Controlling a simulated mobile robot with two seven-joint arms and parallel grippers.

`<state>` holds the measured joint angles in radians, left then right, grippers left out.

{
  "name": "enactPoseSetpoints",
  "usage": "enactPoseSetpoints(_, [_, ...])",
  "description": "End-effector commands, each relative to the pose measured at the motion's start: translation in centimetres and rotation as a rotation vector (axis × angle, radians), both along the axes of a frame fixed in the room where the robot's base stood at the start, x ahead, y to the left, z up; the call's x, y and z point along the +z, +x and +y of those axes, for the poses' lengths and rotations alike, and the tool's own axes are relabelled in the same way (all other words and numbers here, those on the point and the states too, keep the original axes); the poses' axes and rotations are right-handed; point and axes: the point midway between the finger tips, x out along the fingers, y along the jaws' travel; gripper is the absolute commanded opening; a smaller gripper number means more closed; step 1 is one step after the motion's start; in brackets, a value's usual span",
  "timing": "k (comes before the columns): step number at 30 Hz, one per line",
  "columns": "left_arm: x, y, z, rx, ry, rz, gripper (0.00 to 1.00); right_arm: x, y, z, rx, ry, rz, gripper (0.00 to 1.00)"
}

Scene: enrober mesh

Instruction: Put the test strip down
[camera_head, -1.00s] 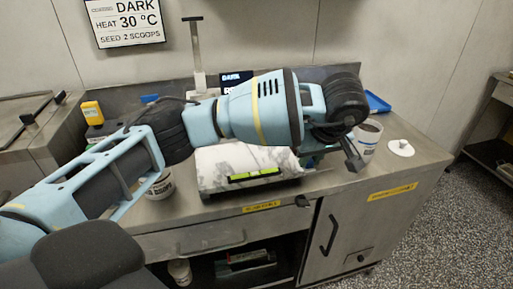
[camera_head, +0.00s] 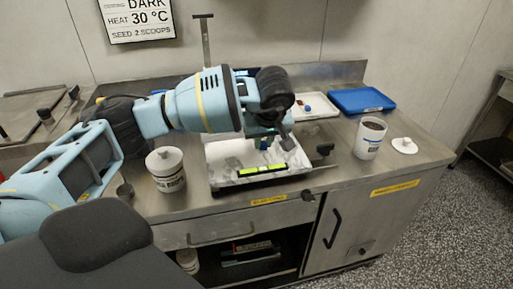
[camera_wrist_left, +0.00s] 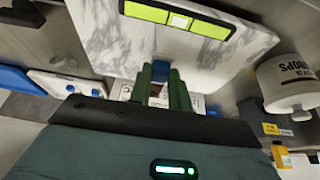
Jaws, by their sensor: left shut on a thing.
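My left gripper (camera_head: 275,143) is over the far right part of the marble slab (camera_head: 225,155). In the left wrist view its green fingers (camera_wrist_left: 162,88) are shut on a small piece with a blue end (camera_wrist_left: 161,70), which I take to be the test strip. The rest of the strip is mostly hidden between and behind the fingers. The blue end also shows below the gripper in the head view (camera_head: 264,144). I cannot tell whether it touches the slab. My right gripper is not in view.
A yellow-green bar (camera_head: 262,169) lies along the slab's front edge. Behind stand a white tray (camera_head: 322,112) and a blue tray (camera_head: 362,101). A white lidded tub (camera_head: 166,171) is left, an open brown-filled tub (camera_head: 370,138) right, with a white lid (camera_head: 405,145) beside it.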

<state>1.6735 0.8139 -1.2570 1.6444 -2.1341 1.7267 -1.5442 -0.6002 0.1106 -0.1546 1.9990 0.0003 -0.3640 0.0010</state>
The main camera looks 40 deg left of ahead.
Motion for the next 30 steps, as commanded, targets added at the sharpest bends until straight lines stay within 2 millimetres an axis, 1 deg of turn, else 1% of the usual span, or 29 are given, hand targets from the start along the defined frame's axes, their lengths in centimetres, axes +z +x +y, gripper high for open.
enactPoseSetpoints(1, [0.0, 0.0, 0.3, 0.001, 0.000, 0.000, 0.00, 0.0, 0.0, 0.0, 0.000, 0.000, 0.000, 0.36])
enactPoseSetpoints(8, [-0.2, -0.1, 0.7, 0.002, 0.000, 0.002, 0.00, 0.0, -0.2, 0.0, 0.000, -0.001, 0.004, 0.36])
enactPoseSetpoints(12, [-0.4, -0.3, 2.0, 0.002, 0.001, 0.002, 0.00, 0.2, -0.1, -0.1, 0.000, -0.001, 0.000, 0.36])
enactPoseSetpoints(15, [-2.2, -0.3, 1.7, 0.000, 0.001, 0.005, 0.00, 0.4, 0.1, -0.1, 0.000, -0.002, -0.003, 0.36])
enactPoseSetpoints(19, [-3.6, -0.3, 1.7, -0.001, 0.000, 0.002, 0.00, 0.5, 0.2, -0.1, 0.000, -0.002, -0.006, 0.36])
enactPoseSetpoints(30, [-4.0, -0.2, 1.7, -0.001, 0.000, 0.002, 0.00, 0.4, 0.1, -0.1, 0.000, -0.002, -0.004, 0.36])
